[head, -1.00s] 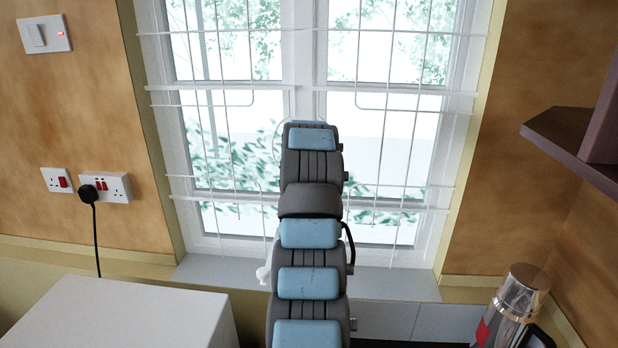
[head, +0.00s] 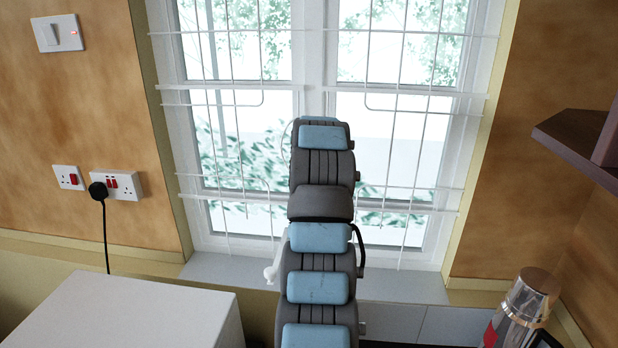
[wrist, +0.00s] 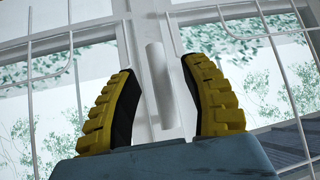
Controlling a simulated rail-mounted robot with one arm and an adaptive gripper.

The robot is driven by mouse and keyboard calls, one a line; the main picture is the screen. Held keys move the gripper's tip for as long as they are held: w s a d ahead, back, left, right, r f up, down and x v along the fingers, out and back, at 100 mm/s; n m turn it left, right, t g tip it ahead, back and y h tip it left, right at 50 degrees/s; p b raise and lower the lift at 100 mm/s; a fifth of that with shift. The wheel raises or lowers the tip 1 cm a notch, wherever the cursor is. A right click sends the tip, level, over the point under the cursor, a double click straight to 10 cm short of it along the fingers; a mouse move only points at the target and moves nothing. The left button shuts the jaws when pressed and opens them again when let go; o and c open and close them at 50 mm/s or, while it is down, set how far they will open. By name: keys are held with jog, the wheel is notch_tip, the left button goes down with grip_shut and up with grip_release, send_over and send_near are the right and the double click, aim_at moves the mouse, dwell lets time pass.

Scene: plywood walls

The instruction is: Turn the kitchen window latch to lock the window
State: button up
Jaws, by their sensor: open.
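The white-framed kitchen window (head: 312,60) fills the middle of the head view, and its frame (wrist: 147,35) also shows in the wrist view. In the wrist view a white, rounded bar, which looks like the latch handle (wrist: 159,85), stands against the central upright. My gripper (wrist: 157,68) is open, with one yellow-and-black finger on each side of the bar as seen there. I see no clear contact, and the depth between fingers and bar cannot be judged. In the head view my own arm hides the gripper and the latch.
White wire grilles (head: 228,95) cover both panes beside the central upright. A small white fitting (head: 273,272) shows left of my arm near the sill (head: 225,268). A white box-like top (head: 130,312) is at lower left, a flask (head: 524,305) at lower right, and a dark shelf (head: 572,135) at right.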

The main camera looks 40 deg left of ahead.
jog(key=v, duration=1)
jog(key=shift+s+a+r, duration=0.1)
jog(key=shift+s, duration=0.05)
dwell(0.3)
